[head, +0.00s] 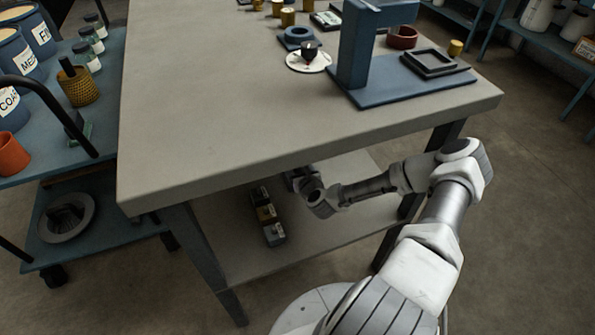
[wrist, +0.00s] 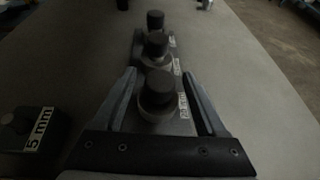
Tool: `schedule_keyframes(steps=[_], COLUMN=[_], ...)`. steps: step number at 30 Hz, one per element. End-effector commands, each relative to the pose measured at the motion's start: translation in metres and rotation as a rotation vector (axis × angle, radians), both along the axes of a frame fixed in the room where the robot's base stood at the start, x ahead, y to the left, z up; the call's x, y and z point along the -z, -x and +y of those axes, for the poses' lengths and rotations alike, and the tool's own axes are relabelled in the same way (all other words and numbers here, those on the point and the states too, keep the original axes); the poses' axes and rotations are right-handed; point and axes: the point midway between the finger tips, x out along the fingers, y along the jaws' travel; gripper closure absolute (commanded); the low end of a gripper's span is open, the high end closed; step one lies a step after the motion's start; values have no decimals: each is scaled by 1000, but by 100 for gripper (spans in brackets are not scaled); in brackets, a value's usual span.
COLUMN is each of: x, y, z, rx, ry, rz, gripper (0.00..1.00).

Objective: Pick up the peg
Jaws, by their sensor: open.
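In the wrist view a row of black-topped, peg-like cylinders stands in a dark holder. The nearest cylinder (wrist: 157,90) is between my open fingers, with a gap on both sides. The middle cylinder (wrist: 155,44) and far cylinder (wrist: 155,19) stand beyond it. I cannot tell which one is the task's peg. My gripper (wrist: 160,73) is open and empty. In the head view my arm reaches under the tabletop, and its end is partly hidden by the edge.
A dark block labelled "5 mm" (wrist: 35,128) sits left of my gripper. The head view shows a dark row of parts (head: 268,215) on the lower shelf (head: 315,240). The tabletop (head: 215,120) overhangs it. A blue cart (head: 95,165) stands at the left.

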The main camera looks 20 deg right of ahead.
Motion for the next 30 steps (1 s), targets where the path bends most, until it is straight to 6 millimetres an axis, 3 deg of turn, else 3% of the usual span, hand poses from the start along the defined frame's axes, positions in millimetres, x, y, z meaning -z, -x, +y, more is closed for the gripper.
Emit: schedule_keyframes(steps=[3,15,30], x=[-1,0,-10], y=[0,1,0], z=[0,0,0], rx=[0,0,-1], ry=[0,0,0], rz=[0,0,-1], gripper=[28,100,100])
